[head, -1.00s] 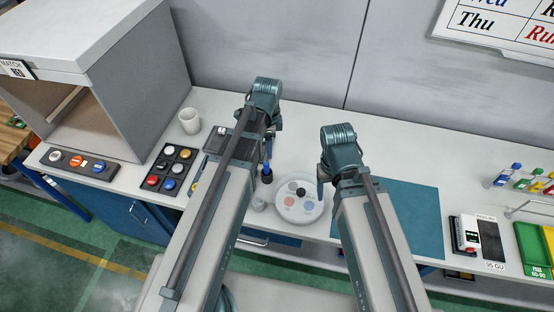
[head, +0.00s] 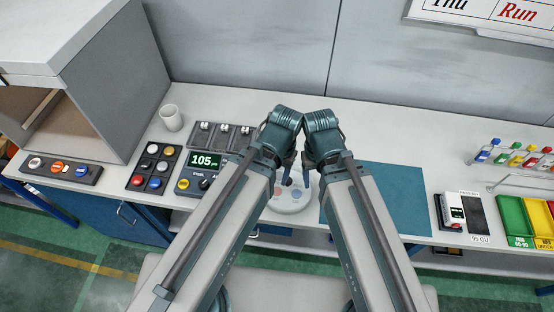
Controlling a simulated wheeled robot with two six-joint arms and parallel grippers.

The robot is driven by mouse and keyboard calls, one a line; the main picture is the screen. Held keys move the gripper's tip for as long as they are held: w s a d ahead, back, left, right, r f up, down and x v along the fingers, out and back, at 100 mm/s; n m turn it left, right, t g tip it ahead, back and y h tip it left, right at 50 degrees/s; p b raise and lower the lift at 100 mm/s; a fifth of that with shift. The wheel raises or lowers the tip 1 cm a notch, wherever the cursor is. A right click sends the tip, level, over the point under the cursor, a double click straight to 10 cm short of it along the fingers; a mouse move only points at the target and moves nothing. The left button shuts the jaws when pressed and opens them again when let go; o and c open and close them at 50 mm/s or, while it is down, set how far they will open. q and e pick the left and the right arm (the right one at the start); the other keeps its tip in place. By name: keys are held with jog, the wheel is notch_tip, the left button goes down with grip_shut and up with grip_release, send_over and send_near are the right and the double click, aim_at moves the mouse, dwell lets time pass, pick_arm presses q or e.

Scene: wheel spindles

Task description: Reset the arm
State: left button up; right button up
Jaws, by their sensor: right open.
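My two arms reach in from the bottom and their wrists meet, or nearly meet, over the middle of the bench. My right gripper (head: 309,160) points down above the back of a round white dish (head: 291,207) and is open, with nothing seen in it. My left gripper (head: 287,168) is just left of it, mostly hidden behind its own wrist, so its jaws cannot be made out. The dish has coloured round spots and is partly covered by both arms.
Left of the arms are a display unit reading 105 (head: 205,161), a button panel (head: 154,167), a white cup (head: 171,118) and a grey booth (head: 110,80). To the right are a blue mat (head: 385,205), a small meter (head: 450,212), coloured bottles (head: 512,155) and bins (head: 520,220).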

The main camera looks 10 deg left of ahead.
pick_arm(q)
notch_tip(320, 180, down, 13)
jog(key=b, duration=1.3)
jog(key=shift+f, duration=0.2)
pick_arm(e)
notch_tip(320, 180, down, 13)
jog(key=shift+f, duration=0.2)
pick_arm(q)
jog(key=shift+r, duration=0.2)
pick_arm(e)
jog(key=shift+r, duration=0.2)
